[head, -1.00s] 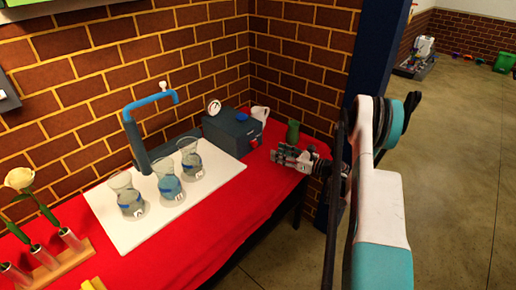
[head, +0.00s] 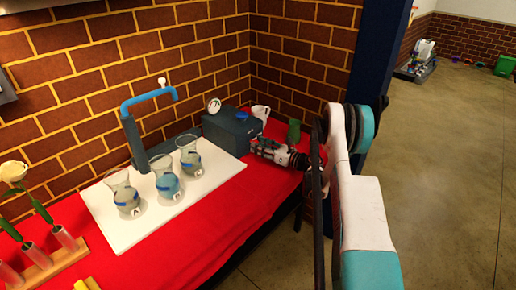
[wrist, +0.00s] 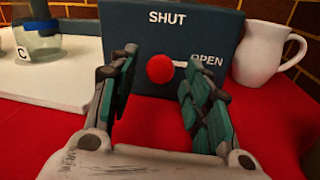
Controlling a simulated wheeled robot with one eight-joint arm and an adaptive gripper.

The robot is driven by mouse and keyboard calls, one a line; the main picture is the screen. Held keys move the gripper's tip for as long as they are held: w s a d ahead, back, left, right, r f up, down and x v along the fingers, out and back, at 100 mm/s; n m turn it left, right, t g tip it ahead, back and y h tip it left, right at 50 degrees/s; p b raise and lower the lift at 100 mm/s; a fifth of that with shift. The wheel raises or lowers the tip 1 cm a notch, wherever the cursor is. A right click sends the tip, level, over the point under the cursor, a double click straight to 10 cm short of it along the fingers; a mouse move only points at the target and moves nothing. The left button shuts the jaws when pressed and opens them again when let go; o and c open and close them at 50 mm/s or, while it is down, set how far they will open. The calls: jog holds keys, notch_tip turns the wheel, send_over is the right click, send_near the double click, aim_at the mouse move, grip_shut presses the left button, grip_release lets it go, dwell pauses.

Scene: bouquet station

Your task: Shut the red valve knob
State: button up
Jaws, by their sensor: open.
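The red valve knob (wrist: 160,69) is on the front of a dark blue box (wrist: 125,40), which also shows in the head view (head: 228,130). SHUT is printed above the knob and OPEN to its right. A white mark beside the knob lies on the OPEN side. My gripper (wrist: 162,78) is open, with one teal-padded finger to each side of the knob in the picture. No contact with the knob shows. In the head view my gripper (head: 257,146) is at the box's front right and hides the knob.
A white jug (wrist: 263,52) stands close right of the box. A green vase (head: 294,130) is behind my gripper. Several flasks, one of them marked C (wrist: 38,45), stand on a white board (head: 104,212) to the left. Red cloth (head: 235,205) in front is clear.

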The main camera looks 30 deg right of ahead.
jog(key=shift+x, duration=0.8)
jog(key=shift+c, duration=0.6)
jog(key=c, duration=0.9)
jog(key=shift+c, duration=0.2)
